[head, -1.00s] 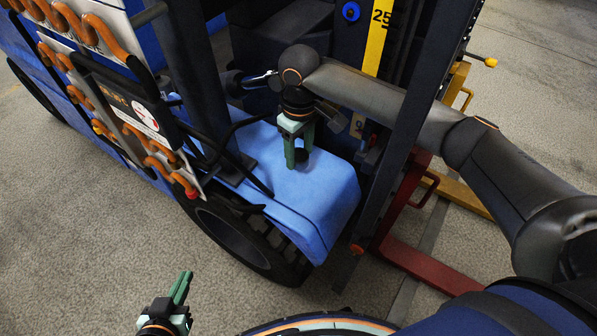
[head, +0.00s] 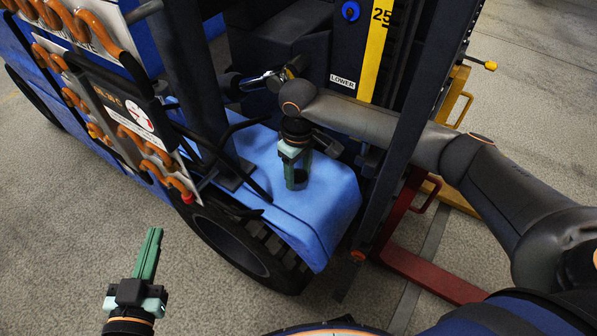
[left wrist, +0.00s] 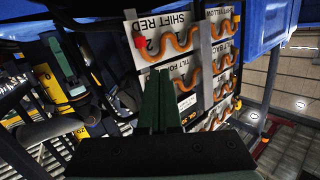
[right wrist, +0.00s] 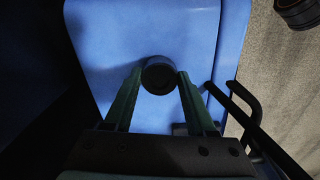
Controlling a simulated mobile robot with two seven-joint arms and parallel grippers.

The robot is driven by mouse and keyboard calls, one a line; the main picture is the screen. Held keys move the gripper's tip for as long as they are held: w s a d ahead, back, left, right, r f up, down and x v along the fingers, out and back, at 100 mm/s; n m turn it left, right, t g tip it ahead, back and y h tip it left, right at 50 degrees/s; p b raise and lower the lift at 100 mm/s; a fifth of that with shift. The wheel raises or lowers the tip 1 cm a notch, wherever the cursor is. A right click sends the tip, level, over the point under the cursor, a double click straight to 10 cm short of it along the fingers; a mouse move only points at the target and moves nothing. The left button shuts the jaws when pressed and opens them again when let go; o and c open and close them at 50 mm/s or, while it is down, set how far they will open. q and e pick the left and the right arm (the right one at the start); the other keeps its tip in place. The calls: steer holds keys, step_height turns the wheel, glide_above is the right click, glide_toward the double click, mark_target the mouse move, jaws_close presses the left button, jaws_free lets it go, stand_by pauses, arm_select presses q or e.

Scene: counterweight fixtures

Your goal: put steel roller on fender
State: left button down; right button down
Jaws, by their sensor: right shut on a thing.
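The blue fender (head: 328,205) lies over the front wheel of the truck in the head view, and it fills much of the right wrist view (right wrist: 150,28). My right gripper (head: 296,184) points down over the fender's top. It is shut on the steel roller, a short dark cylinder (right wrist: 158,75) between its fingertips. In the head view the roller (head: 300,175) is small and partly hidden by the fingers. It is low over the fender; I cannot tell whether it touches. My left gripper (head: 152,240) is shut and empty, at the lower left, away from the fender.
A black upright post (head: 192,85) and thin black bars (head: 235,160) stand left of the right gripper. The dark mast (head: 405,125) rises on its right. A panel with orange coiled tubes (head: 130,120) is at the left. Red forks (head: 430,275) lie near the floor.

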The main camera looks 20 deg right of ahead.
mark_target(298, 176)
arm_select(q)
steer(key=shift+f, duration=0.25)
arm_select(e)
steer(key=shift+c, duration=1.1)
jaws_free()
steer(key=shift+f, duration=0.1)
arm_select(q)
steer(key=shift+s+f, duration=0.1)
steer(key=shift+f, duration=0.15)
arm_select(e)
steer(key=shift+r, duration=0.3)
step_height(298, 176, up, 7)
steer(key=p, duration=0.2)
steer(key=shift+p, duration=0.3)
arm_select(q)
steer(key=s+f+n+g, duration=0.1)
steer(key=s+f+g, duration=0.2)
steer(key=f, duration=0.3)
steer(key=s+f+g+y+p, duration=0.1)
steer(key=s+f+g, duration=0.3)
steer(key=f, duration=0.2)
steer(key=shift+s+d+f+n, duration=0.2)
steer(key=shift+s+f+n, duration=0.1)
steer(key=shift+n, duration=0.1)
arm_select(e)
step_height(298, 176, up, 5)
steer(key=shift+f, duration=0.15)
